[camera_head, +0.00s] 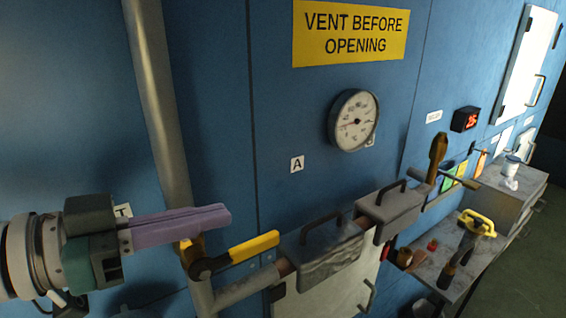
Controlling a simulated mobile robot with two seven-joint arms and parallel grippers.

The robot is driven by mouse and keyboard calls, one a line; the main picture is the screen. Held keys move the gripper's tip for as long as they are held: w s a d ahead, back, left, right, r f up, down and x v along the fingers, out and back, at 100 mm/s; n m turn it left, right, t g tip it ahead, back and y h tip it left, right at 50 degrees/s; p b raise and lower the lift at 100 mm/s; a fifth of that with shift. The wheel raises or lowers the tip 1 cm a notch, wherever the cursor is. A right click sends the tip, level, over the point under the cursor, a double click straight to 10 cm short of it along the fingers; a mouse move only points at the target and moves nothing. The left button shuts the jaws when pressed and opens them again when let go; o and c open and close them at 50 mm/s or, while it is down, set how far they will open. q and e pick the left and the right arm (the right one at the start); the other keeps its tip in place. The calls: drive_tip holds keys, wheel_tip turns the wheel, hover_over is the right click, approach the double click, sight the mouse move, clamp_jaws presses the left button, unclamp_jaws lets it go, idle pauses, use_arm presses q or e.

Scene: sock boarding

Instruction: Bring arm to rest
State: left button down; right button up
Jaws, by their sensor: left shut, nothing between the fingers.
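My left gripper (222,214) comes in from the left edge. Its two long purple fingers lie together, shut and empty, and point to the right. In the picture the fingertips cross in front of the vertical pipe (160,100), just above the yellow valve lever (253,247). I cannot tell how much gap there is between the fingers and the pipe or valve. The lever points right and slightly up. My right gripper does not show.
A blue wall (215,90) carries a yellow sign (350,33) and a round gauge (353,120). Grey covers with black handles (325,255) sit on the lower pipe. A shelf (425,262) at right holds a yellow-handled item (477,223) and small objects. Space above the fingers looks clear.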

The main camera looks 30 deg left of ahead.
use_arm(q)
drive_tip(key=shift+r+v, duration=0.15)
drive_tip(key=shift+v, duration=1.3)
drive_tip(key=shift+r+v, duration=0.2)
drive_tip(key=shift+v, duration=1.3)
drive_tip(key=d+f+n+g+y+p, duration=0.2)
drive_tip(key=d+f+g+y+p, duration=0.15)
drive_tip(key=f+g, duration=0.2)
drive_tip(key=s+d+g+y+p, duration=0.1)
drive_tip(key=s+d+g+y, duration=0.1)
drive_tip(key=s+d+g, duration=0.3)
drive_tip(key=shift+s+r+g+p, duration=0.35)
drive_tip(key=shift+s+r+g, duration=0.1)
drive_tip(key=shift+s, duration=0.1)
